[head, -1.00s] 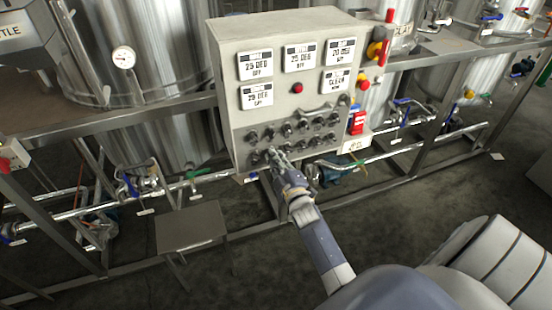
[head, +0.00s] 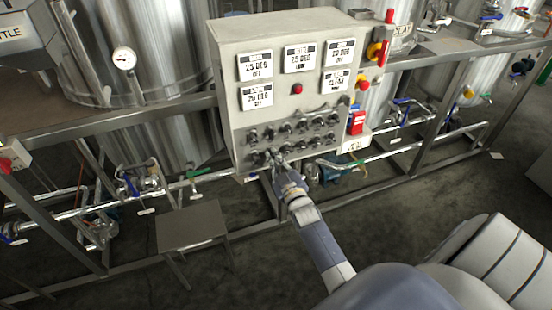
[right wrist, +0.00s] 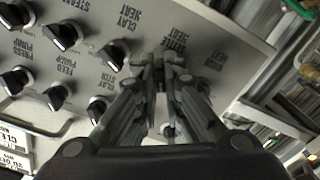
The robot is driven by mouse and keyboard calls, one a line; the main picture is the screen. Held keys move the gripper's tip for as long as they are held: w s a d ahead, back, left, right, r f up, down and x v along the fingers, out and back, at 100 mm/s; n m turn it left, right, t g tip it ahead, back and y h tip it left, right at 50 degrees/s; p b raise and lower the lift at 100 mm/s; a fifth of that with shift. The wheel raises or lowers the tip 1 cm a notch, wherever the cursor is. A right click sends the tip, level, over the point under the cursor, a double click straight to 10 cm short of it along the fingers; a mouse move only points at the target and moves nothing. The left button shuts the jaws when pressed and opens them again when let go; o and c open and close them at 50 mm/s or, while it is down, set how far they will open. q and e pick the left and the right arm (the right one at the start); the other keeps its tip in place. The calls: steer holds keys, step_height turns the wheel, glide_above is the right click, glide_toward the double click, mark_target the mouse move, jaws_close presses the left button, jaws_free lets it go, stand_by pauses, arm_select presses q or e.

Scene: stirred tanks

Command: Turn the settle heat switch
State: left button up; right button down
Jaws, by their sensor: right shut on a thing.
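The grey control box (head: 226,60) carries rows of black rotary switches with labels. In the right wrist view, a partly covered label reading "...TTLE HEAT" (right wrist: 174,40) sits just above my fingertips. My right gripper (right wrist: 168,66) is shut on the switch below that label; the fingers hide nearly all of it, so its pointing direction cannot be told. In the head view, my right gripper (head: 278,160) reaches the bottom row of the box from below. My left gripper is not in view.
The clay heat switch (right wrist: 112,55) is close beside my fingers, with more switches further left. A bent bar handle (right wrist: 45,128) stands out from the panel. Pipes and a small grey table (head: 190,228) are below the box. A red switch (head: 357,121) is on its right side.

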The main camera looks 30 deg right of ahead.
steer(key=m, duration=0.4)
steer(key=shift+w+a+r+m, duration=0.1)
steer(key=shift+r+m, duration=0.15)
steer(key=shift+m, duration=0.05)
steer(key=m, duration=0.4)
steer(key=shift+m, duration=0.3)
steer(key=m, duration=0.4)
steer(key=shift+w+a+r, duration=0.1)
steer(key=shift+r+m, duration=0.2)
steer(key=shift+m, duration=2.1)
steer(key=c, duration=1.7)
jaws_free()
steer(key=shift+f, duration=0.25)
